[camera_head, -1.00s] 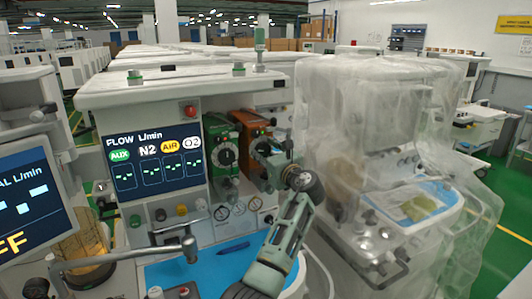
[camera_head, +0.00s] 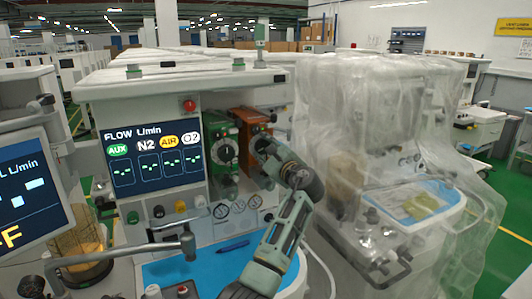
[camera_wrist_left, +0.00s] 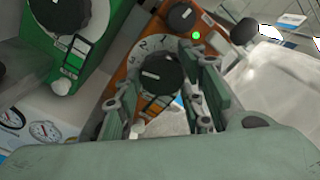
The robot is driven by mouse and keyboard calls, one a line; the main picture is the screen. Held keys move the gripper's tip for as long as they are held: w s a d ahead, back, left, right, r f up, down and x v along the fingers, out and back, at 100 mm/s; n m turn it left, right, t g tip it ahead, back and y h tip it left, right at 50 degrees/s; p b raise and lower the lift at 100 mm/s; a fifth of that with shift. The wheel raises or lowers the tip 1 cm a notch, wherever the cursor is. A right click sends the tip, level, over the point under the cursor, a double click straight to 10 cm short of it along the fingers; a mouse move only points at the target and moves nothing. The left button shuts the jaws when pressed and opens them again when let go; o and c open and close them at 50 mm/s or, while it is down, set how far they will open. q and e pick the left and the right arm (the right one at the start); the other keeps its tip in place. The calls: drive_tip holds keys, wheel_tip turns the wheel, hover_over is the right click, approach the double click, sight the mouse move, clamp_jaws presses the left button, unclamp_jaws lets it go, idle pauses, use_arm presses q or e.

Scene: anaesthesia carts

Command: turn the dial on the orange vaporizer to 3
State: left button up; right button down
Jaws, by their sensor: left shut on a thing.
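The orange vaporizer (camera_head: 256,118) stands right of the green one on the front of the anaesthesia cart. In the left wrist view, its black dial (camera_wrist_left: 160,74) has a pale ring with numbers, 2 and 1 among them; I cannot tell which number it is set to. My left gripper (camera_head: 259,150) reaches in from the lower right and hides the dial in the head view. In the left wrist view, the fingers of my left gripper (camera_wrist_left: 163,82) sit on either side of the dial, shut on it. My right gripper is not in view.
The green vaporizer (camera_head: 222,155) stands close on the left of the orange one. The flow screen (camera_head: 153,160) is further left. A blue mat (camera_head: 205,265) with a pen (camera_head: 233,246) lies on the worktop below. A plastic-covered cart (camera_head: 350,130) stands close on the right.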

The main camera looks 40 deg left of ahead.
use_arm(q)
drive_tip(key=shift+f, duration=0.3)
drive_tip(key=o, duration=1.1)
drive_tip(key=shift+s+r, duration=0.1)
drive_tip(key=shift+s, duration=0.05)
drive_tip(key=shift+r, duration=0.1)
drive_tip(key=v, duration=1.2)
